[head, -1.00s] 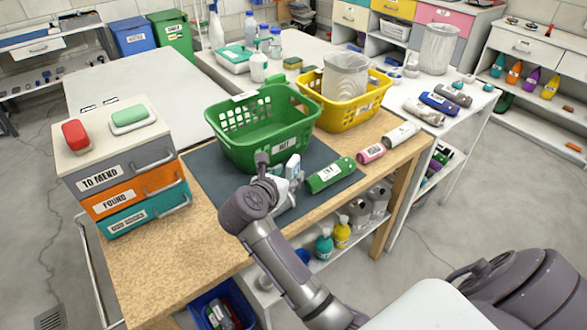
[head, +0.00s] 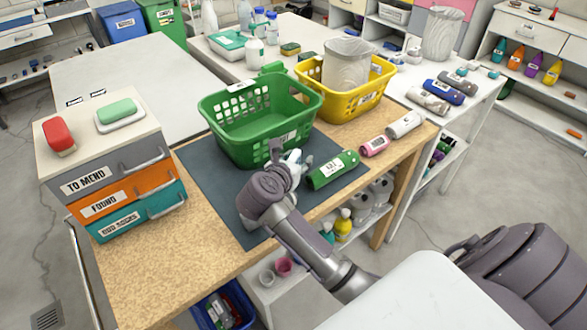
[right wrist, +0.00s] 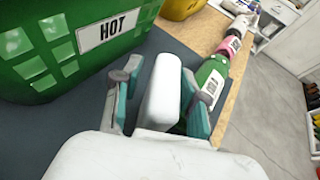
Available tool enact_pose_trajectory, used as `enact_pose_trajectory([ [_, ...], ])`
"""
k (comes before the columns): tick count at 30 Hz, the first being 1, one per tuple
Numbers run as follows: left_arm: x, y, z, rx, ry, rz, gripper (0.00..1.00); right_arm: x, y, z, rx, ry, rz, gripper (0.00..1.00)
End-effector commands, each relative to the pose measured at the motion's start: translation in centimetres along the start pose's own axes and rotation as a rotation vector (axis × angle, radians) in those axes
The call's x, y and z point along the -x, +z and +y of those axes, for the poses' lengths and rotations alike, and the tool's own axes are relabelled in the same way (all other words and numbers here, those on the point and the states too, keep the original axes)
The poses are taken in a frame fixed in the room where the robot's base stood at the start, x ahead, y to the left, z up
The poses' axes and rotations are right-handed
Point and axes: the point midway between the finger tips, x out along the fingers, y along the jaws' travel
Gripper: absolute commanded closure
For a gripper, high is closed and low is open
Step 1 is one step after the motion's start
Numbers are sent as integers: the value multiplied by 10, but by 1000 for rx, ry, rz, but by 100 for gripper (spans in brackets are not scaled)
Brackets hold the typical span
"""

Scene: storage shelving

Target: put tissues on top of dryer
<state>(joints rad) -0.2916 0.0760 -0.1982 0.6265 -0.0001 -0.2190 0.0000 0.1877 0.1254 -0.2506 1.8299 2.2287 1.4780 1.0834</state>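A white rounded block (right wrist: 163,90), which may be the tissue pack, stands between the fingers of my right gripper (right wrist: 165,95) in the right wrist view. A finger lies on each side of it, with a gap on the left side; contact on the right is unclear. In the head view my right gripper (head: 283,162) is low over the dark mat, just in front of the green basket, and the white block is mostly hidden there. My left gripper is out of view. I cannot identify a dryer.
The green basket (head: 228,130) labelled HOT is close to my gripper. The green bottle (head: 333,169) lies to its right, then pink and white ones. The yellow basket (head: 352,106) stands behind. The drawer box (head: 95,140) stands left. The wood tabletop (head: 150,270) in front is clear.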

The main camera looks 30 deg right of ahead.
Motion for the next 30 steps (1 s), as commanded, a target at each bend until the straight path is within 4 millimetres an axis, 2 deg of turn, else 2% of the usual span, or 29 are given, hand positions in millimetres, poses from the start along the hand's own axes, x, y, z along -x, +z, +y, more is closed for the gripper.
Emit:
enact_pose_trajectory([
  [1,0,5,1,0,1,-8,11,0,0,0,0,0,0,71],
  [6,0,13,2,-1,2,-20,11,0,0,0,0,0,0,99],
  [17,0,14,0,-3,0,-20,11,2,4,1,-3,1,0,100],
  [20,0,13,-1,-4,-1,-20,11,7,16,1,-7,2,1,100],
  [30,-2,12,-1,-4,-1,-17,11,32,77,1,-6,2,-1,100],
])
